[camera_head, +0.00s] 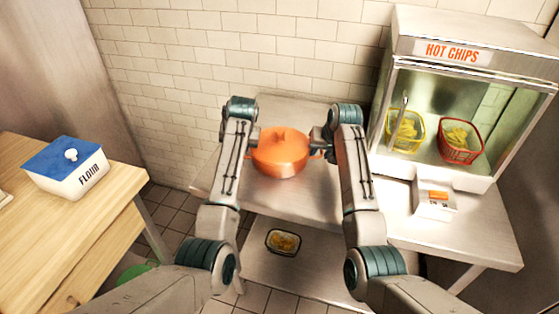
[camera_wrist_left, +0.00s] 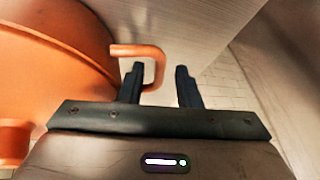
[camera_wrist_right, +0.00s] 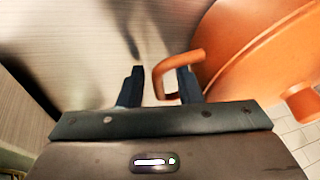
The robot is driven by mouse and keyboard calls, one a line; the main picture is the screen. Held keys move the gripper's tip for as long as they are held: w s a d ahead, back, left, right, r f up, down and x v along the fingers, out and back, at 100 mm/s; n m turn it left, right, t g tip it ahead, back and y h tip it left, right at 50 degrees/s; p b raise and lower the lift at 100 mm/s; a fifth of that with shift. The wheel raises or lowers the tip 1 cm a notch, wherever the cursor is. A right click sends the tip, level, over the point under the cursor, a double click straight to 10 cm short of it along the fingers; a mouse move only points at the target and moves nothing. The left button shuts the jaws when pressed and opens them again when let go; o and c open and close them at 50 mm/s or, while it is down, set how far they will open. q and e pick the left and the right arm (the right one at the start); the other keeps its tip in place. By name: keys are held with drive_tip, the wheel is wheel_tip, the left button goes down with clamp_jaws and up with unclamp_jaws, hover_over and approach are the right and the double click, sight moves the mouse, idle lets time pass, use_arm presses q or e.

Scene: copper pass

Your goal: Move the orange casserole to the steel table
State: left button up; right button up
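The orange casserole (camera_head: 281,153), lid on, is upright at the steel table (camera_head: 300,203) in the head view and appears to rest on its top. My left gripper (camera_wrist_left: 159,68) is at one loop handle (camera_wrist_left: 157,66). One finger passes through the loop and the handle's outer bar lies between the spread fingers. My right gripper (camera_wrist_right: 160,70) is at the opposite handle (camera_wrist_right: 161,80) in the same way, its fingers apart around the bar. In the head view, my right gripper (camera_head: 321,143) is partly hidden and my left fingers are hidden behind the arm.
A hot chips cabinet (camera_head: 450,52) holding a yellow basket (camera_head: 406,133) and a red basket (camera_head: 459,141) stands at right, a small box (camera_head: 435,198) before it. A wooden counter (camera_head: 70,235) with a flour box (camera_head: 66,168) is at left. A food tray (camera_head: 283,242) sits on the lower shelf.

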drive_tip(key=shift+s+r, duration=0.1)
drive_tip(key=shift+r, duration=0.1)
use_arm(q)
drive_tip(key=v, duration=1)
drive_tip(key=shift+r, duration=0.25)
use_arm(e)
drive_tip(key=v, duration=1.1)
drive_tip(key=shift+s+r, duration=0.15)
drive_tip(key=shift+r, duration=0.1)
use_arm(q)
drive_tip(key=shift+s+r, duration=0.1)
drive_tip(key=shift+s, duration=0.05)
use_arm(e)
drive_tip(key=shift+d+r, duration=0.1)
